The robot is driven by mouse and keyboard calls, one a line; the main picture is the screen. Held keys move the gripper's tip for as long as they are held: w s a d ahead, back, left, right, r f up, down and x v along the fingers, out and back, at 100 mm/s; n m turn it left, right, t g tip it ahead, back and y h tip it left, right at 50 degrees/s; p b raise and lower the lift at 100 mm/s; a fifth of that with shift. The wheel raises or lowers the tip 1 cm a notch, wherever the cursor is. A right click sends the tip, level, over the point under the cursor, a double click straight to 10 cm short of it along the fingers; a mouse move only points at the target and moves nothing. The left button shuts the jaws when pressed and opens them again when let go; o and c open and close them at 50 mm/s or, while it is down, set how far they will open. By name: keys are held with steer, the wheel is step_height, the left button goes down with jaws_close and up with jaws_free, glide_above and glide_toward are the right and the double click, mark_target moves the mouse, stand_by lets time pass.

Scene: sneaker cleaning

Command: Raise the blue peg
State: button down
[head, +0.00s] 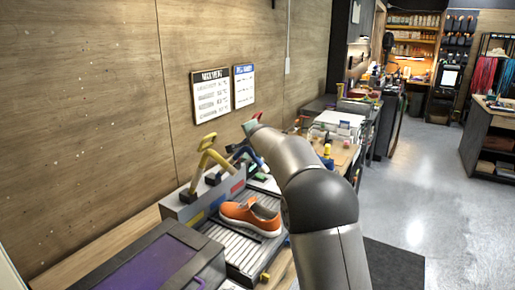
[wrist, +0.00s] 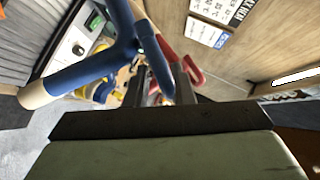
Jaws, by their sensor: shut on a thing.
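The blue peg (wrist: 85,72) is a forked blue bar with a cream tip, large at the left of the wrist view. In the head view the blue peg (head: 241,152) shows partly at the grey block (head: 180,208), left of my arm. My gripper (wrist: 162,92) is shut on a branch of the blue peg, which runs down between its dark fingers. In the head view my arm hides most of the gripper. I cannot tell how far the peg is tilted.
A yellow peg (head: 207,152) stands left of the blue one. A red peg (wrist: 190,68) is close behind the gripper in the wrist view. An orange sneaker (head: 240,217) sits on a ribbed grey tray (head: 240,258) in front. A purple-topped box (head: 150,265) is at front left.

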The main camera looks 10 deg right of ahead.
steer(key=shift+w+a+r+p, duration=0.3)
steer(key=shift+w+a+r, duration=0.15)
steer(key=shift+a+r, duration=0.2)
steer(key=shift+w+a+r+p, duration=0.25)
steer(key=shift+w+a+r, duration=0.2)
steer(key=shift+a+r, duration=0.15)
steer(key=shift+f, duration=0.15)
steer(key=c, duration=1.5)
jaws_free()
steer(key=shift+w+f, duration=0.1)
steer(key=shift+f, duration=0.05)
steer(key=b+v, duration=0.6)
steer(key=v, duration=1.1)
steer(key=shift+s, duration=0.25)
